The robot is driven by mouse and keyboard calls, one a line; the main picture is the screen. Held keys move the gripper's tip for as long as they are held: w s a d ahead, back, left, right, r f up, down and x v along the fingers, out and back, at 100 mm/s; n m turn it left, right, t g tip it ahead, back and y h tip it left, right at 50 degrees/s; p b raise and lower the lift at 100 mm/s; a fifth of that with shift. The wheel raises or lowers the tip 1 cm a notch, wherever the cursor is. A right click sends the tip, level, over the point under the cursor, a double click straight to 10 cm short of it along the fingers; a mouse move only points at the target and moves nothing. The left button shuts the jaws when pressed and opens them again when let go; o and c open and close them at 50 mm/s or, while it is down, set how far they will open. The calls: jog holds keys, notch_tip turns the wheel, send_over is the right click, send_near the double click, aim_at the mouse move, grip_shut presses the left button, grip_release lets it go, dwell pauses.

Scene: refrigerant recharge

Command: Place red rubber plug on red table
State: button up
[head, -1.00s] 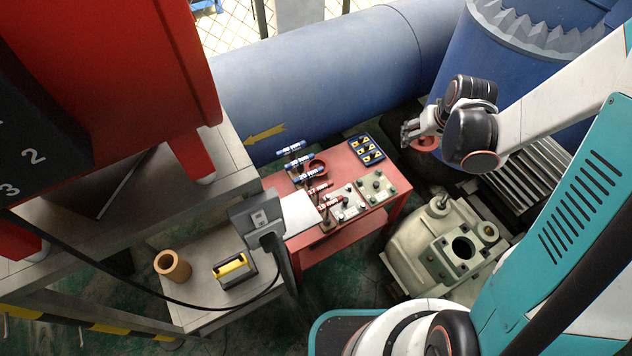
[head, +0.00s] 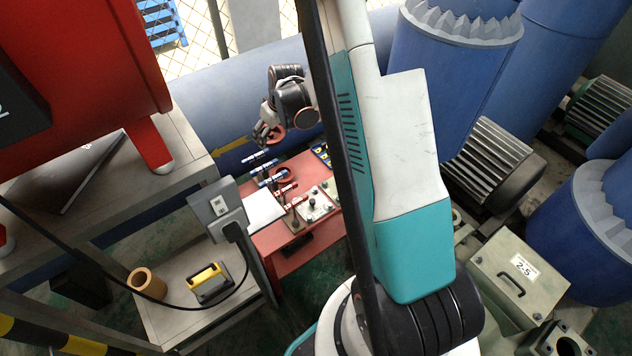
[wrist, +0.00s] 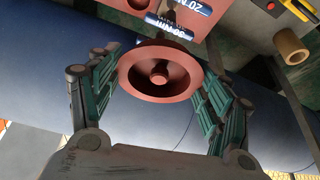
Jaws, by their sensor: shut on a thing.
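The red rubber plug (wrist: 160,75) is a round, flanged cup with a knob in its middle. My gripper (wrist: 158,85) is shut on it, with green-sided fingers on both sides of it. In the head view my gripper (head: 266,134) holds the plug above the far edge of the red table. The red table (head: 302,164) stands below my gripper, and its right part is hidden behind my arm.
On the table are blue torque tools (head: 270,178), a red ring (head: 281,174), a white sheet (head: 263,209) and grey-green plates (head: 316,204). A grey post with a box (head: 217,208) stands at the table's left front. A blue pipe (head: 215,95) runs behind.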

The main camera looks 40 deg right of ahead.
jog(key=w+d+f+n+b, duration=0.1)
jog(key=w+d+f, duration=0.4)
jog(key=d, duration=0.4)
jog(key=w+d+f+n+b, duration=0.1)
jog(key=w+d+f+b, duration=0.1)
jog(key=d+f, duration=0.6)
jog(key=shift+y, duration=0.4)
notch_tip(320, 180, down, 15)
jog(key=b, duration=0.4)
jog(key=shift+d+r+b, duration=0.1)
jog(key=shift+b, duration=0.25)
jog(key=shift+f+b, duration=0.8)
jog(key=shift+f, duration=1.5)
jog(key=shift+f, duration=0.1)
jog(key=o, duration=1.1)
jog(key=shift+o, duration=0.2)
jog(key=p+v, duration=0.4)
jog(key=v, duration=0.8)
